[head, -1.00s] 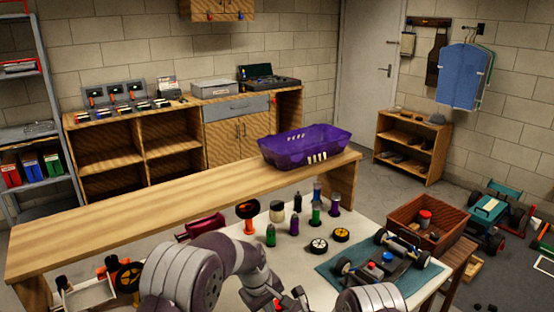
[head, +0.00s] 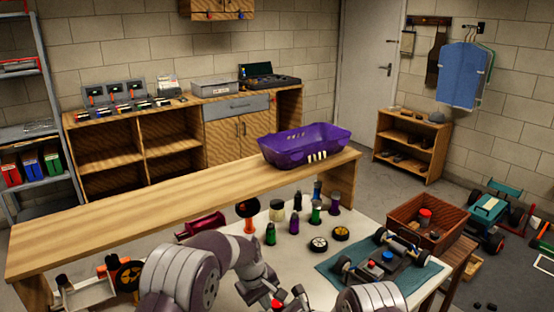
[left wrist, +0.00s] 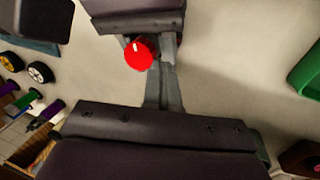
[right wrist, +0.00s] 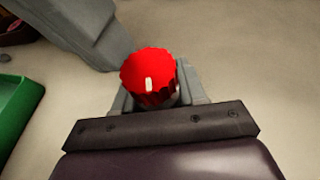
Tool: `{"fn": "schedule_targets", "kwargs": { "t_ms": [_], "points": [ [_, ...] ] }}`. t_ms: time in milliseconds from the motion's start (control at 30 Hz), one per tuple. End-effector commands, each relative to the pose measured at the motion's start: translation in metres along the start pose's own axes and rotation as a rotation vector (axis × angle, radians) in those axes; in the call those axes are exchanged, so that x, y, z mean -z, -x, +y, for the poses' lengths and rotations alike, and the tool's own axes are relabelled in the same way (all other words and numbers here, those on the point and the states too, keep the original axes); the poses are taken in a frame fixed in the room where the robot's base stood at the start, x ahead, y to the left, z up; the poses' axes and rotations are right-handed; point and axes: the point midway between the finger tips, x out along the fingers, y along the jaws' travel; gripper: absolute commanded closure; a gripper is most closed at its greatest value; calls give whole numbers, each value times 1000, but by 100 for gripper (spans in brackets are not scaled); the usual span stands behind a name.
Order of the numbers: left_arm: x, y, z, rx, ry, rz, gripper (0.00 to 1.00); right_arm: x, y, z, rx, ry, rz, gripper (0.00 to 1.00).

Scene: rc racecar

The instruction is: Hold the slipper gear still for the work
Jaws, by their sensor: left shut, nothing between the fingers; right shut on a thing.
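The slipper gear is red, round and toothed with a pale mark on top. In the right wrist view the gear (right wrist: 148,75) sits between the fingers of my right gripper (right wrist: 155,100), which is shut on it. The gear also shows in the left wrist view (left wrist: 140,53), just beyond the tips of my left gripper (left wrist: 166,80). The left gripper is shut and empty, close beside the gear; whether it touches the gear or the right fingers I cannot tell. In the head view the gear (head: 277,304) is partly visible at the bottom edge.
A car chassis (head: 385,262) lies on a teal mat (head: 425,276) on the pale table, with wheels (head: 341,233) and several dampers behind. A wooden box (head: 402,213) stands at the right. A green tray (right wrist: 18,110) is near the grippers.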

Motion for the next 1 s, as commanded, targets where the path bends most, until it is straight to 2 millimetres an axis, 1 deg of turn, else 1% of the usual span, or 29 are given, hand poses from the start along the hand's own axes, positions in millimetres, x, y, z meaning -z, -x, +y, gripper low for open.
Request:
{"fn": "schedule_targets", "kwargs": {
  "t_ms": [167,433,533,700,800,900,1000],
  "points": [
    [0,1,2,-4,0,2,100,0,0,2,-4,2,0,92],
    [3,4,-6,-4,1,2,100,0,0,2,-4,1,1,92],
    [3,16,-2,-5,-1,3,100,0,0,1,-3,1,1,92],
    [3,43,5,-5,0,3,100,0,0,1,-2,0,1,92],
    [3,55,7,-3,-1,2,100,0,0,1,-2,0,1,92],
    [2,60,8,-1,-1,1,100,0,0,1,-2,0,1,92],
    [2,60,8,-1,0,0,100,0,0,1,-2,0,1,92]
  ]
}}
